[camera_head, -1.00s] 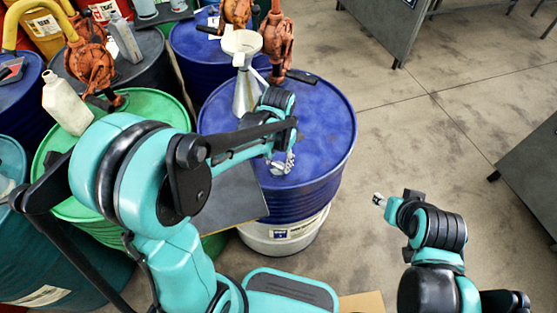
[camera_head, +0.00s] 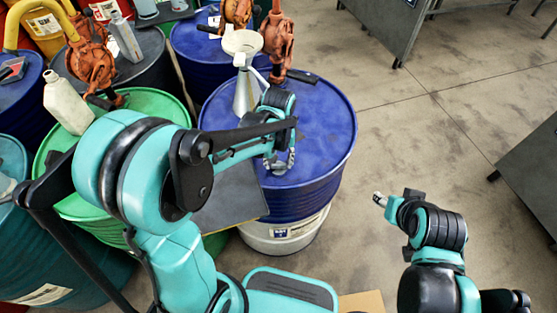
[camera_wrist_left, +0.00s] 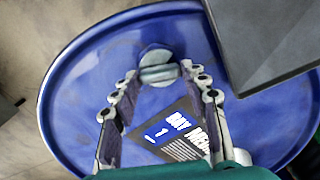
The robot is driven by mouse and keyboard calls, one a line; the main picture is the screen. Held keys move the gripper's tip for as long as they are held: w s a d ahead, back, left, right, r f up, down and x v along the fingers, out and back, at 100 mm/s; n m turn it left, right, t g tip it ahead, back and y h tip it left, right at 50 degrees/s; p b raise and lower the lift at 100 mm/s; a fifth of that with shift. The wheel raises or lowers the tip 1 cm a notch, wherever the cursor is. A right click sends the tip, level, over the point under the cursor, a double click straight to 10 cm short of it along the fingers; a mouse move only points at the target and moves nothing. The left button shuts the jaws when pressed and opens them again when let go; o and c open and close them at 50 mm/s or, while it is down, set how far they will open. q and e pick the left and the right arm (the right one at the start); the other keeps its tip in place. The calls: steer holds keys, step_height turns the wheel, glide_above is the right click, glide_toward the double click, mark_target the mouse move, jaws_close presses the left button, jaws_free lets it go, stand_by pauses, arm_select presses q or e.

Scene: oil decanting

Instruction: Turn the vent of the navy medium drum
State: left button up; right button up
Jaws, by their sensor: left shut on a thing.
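The navy medium drum (camera_head: 325,115) stands in the middle of the head view. It also fills most of the left wrist view (camera_wrist_left: 85,85), with a printed label (camera_wrist_left: 178,138) on its lid. The vent (camera_wrist_left: 157,68) is a small grey-blue cap on the lid. My left gripper (camera_head: 282,165) is down at the drum's near side, and in the left wrist view its fingertips (camera_wrist_left: 159,72) are shut on the vent, one on each side. My right gripper (camera_head: 379,200) is over the floor to the right, away from the drum; its fingers are too small to read.
A metal funnel (camera_head: 243,75) stands on the drum's far left part, with a rust-red pump (camera_head: 277,40) behind it. A green drum (camera_head: 150,105) with a pale bottle (camera_head: 66,103) is at left. A dark panel (camera_head: 232,195) lies beside the drum.

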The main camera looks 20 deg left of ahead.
mark_target(278, 163)
stand_by(0.3)
arm_select(q)
steer(key=o, duration=1.2)
steer(key=shift+c, duration=0.2)
step_height(278, 163, up, 12)
steer(key=s+a+m+t, duration=0.1)
steer(key=s+a+t, duration=0.1)
steer(key=s, duration=0.3)
steer(key=s+a+f+m+t, duration=0.1)
steer(key=s+a+m+t, duration=0.1)
steer(key=s+t, duration=0.3)
steer(key=shift+s+a, duration=0.3)
